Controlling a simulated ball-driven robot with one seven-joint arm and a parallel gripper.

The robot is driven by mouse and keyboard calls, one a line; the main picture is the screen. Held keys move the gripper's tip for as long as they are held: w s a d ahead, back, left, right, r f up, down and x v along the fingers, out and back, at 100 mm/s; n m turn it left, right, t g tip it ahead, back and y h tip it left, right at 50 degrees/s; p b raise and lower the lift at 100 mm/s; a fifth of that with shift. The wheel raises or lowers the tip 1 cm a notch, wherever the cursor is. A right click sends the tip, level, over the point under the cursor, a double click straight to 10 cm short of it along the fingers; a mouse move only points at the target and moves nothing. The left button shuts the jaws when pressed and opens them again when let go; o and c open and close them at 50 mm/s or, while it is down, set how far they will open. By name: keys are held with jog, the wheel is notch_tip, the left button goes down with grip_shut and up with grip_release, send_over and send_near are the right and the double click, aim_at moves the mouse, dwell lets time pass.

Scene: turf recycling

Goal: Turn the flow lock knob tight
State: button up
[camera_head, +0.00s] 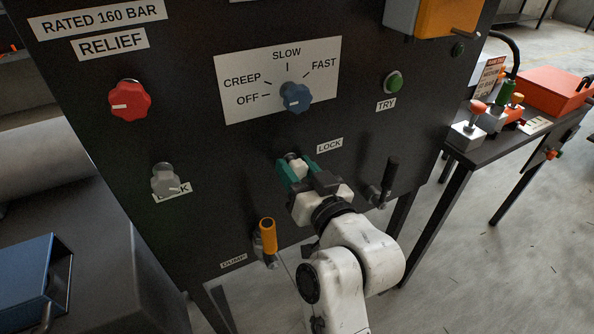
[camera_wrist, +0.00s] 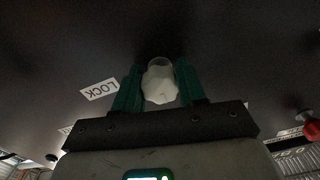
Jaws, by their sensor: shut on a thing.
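The flow lock knob is a small pale grey knob (camera_head: 292,165) on the black panel, below the blue flow dial (camera_head: 295,97) and left of a LOCK label (camera_head: 329,145). My gripper (camera_head: 295,172) reaches up to it, with its green fingers on either side of the knob. In the wrist view the pale, lobed knob (camera_wrist: 160,86) sits between the two green fingers (camera_wrist: 158,90), which are closed on it. The blue dial's pointer direction is hard to make out. The gripper hides part of the knob in the head view.
A second grey lock knob (camera_head: 165,180) sits below the red relief knob (camera_head: 129,100). An orange-handled dump lever (camera_head: 268,236) and a black lever (camera_head: 389,178) stick out on either side of my arm. A green TRY button (camera_head: 393,83) is up right.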

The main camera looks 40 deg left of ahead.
jog(key=o, duration=1)
jog(key=shift+o, duration=0.2)
jog(key=shift+d, duration=0.1)
jog(key=b+v, duration=0.1)
jog(key=v, duration=0.9)
jog(key=shift+s+d, duration=0.2)
jog(key=shift+d, duration=0.1)
jog(key=shift+f, duration=0.1)
